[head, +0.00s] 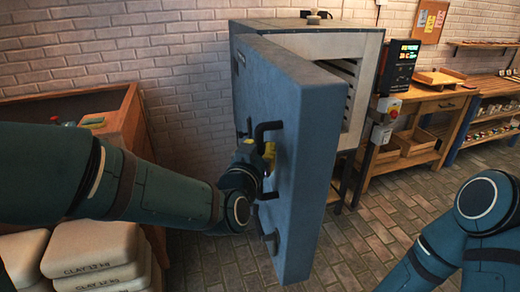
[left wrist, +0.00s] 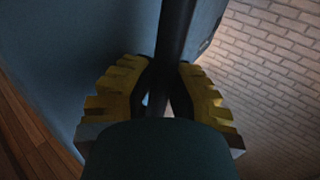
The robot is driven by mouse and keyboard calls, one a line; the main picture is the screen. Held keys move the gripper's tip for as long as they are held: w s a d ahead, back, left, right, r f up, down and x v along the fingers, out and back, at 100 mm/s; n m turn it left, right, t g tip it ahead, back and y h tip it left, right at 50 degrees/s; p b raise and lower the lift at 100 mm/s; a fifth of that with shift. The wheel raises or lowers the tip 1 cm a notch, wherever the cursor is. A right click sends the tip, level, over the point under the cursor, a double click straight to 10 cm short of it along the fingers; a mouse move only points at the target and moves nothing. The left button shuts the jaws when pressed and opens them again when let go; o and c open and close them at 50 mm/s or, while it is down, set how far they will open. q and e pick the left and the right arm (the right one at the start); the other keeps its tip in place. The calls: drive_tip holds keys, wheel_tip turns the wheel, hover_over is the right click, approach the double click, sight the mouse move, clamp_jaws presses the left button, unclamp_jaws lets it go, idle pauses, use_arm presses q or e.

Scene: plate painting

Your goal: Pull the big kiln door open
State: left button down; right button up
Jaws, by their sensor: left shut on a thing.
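The big kiln (head: 355,42) stands against the brick wall in the head view. Its blue-grey door (head: 310,130) is swung well out from the kiln body, and part of the lined inside shows behind it. My left gripper (head: 268,158) is at the dark door handle (head: 266,128). In the left wrist view the yellow-padded fingers of the left gripper (left wrist: 160,100) are closed around the dark handle bar (left wrist: 175,35), with the door face (left wrist: 70,50) beside it. My right arm shows at the lower right; its gripper is out of view.
Stacked clay bags (head: 95,250) and a wooden crate (head: 120,110) are at the left. A control box (head: 397,65) and a wooden workbench (head: 425,105) stand right of the kiln. The brick floor (head: 355,245) right of the door is clear.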

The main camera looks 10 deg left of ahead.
sight(260, 125)
use_arm(q)
drive_tip(key=c, duration=0.9)
unclamp_jaws()
drive_tip(key=shift+s+d, duration=0.1)
drive_tip(key=shift+s, duration=0.1)
drive_tip(key=shift+o, duration=0.2)
drive_tip(key=shift+w, duration=0.1)
wheel_tip(260, 125, up, 10)
drive_tip(key=shift+r, duration=0.1)
